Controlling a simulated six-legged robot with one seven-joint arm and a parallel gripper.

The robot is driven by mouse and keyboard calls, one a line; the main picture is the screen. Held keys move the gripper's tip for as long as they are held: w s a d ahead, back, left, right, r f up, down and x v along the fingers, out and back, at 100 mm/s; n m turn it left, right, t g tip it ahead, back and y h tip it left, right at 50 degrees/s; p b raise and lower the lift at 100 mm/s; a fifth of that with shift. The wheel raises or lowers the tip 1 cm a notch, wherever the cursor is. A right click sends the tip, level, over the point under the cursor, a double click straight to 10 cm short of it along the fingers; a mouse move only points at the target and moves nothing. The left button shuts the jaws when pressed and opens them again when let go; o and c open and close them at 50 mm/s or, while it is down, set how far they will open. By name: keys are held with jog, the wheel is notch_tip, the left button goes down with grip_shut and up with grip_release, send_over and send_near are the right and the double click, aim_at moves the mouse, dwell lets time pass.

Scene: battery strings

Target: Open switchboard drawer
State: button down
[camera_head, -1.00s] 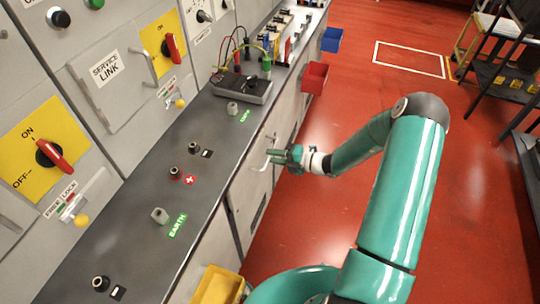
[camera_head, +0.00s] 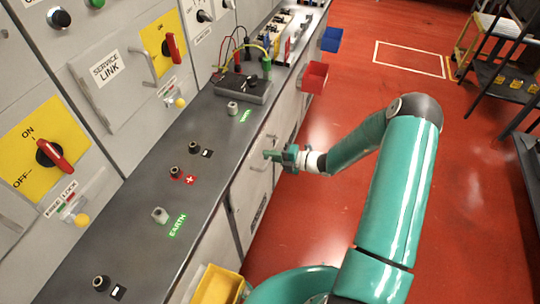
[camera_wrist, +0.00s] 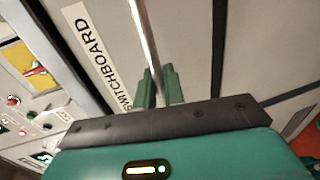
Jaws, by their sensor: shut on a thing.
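The switchboard drawer's front (camera_wrist: 110,55) is a light grey panel with a white "SWITCHBOARD" label (camera_wrist: 93,50) in the wrist view. A long metal bar handle (camera_wrist: 144,40) stands out from it. My gripper (camera_wrist: 160,90) is shut on this handle, with a green finger on each side of the bar.
The dark counter (camera_head: 150,235) with terminals and a test box (camera_head: 243,88) runs along the left. Red (camera_head: 314,77), blue (camera_head: 331,40) and yellow bins (camera_head: 218,286) hang on the cabinet front. Red floor to the right is open up to a dark shelf rack (camera_head: 495,75).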

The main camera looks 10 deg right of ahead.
jog(key=f+v, duration=0.2)
jog(key=v, duration=0.8)
jog(key=f+v, duration=0.2)
jog(key=v, duration=0.9)
jog(key=shift+s+d, duration=0.3)
jog(key=shift+d, duration=0.2)
jog(key=shift+f, duration=0.1)
jog(key=c, duration=1.6)
grip_release()
jog(key=shift+o, duration=0.2)
jog(key=v, duration=1.3)
jog(key=shift+s+d, duration=0.15)
jog(key=shift+d, duration=0.2)
